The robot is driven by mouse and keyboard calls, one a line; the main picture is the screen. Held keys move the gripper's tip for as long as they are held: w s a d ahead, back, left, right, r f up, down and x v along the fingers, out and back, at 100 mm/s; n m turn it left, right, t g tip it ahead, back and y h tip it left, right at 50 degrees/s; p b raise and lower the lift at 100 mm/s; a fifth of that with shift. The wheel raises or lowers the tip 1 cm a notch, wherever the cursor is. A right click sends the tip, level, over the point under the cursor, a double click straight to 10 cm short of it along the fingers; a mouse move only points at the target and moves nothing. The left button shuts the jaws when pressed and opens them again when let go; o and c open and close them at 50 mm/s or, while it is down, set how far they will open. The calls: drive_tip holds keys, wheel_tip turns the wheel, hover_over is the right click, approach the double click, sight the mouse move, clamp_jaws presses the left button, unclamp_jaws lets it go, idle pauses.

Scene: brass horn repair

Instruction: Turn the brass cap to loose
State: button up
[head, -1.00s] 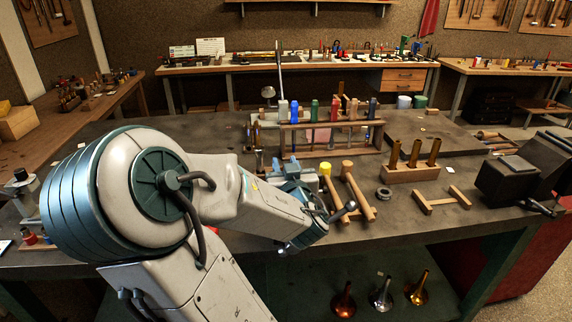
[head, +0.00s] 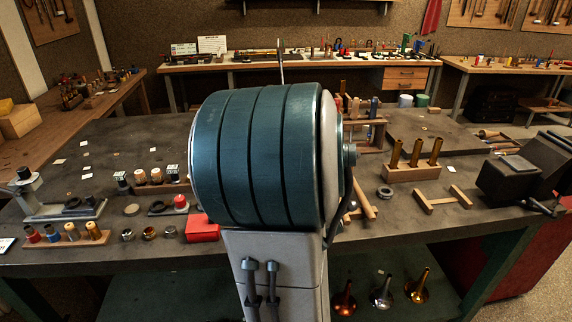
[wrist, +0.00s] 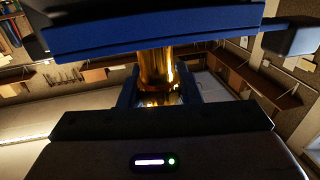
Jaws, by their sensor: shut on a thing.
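In the wrist view my gripper (wrist: 158,88) has its blue fingers closed around a shiny golden brass piece (wrist: 157,66), which I take to be the brass cap. The piece looks like a short cylinder, and its ends are partly hidden by the fingers and the gripper body. I cannot tell how far it is turned or what it sits on. In the head view my gripper and this piece are hidden behind my own arm.
The dark workbench (head: 420,222) holds a wooden block with brass tubes (head: 412,172), a small wooden stand (head: 443,200) and a dark vise (head: 515,180) at right. Small brass rings (head: 149,233), a red box (head: 203,228) and a peg block (head: 68,237) stand at left.

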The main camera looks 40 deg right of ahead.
drive_tip(key=shift+f, duration=0.1)
drive_tip(key=o, duration=1)
drive_tip(key=shift+s, duration=0.15)
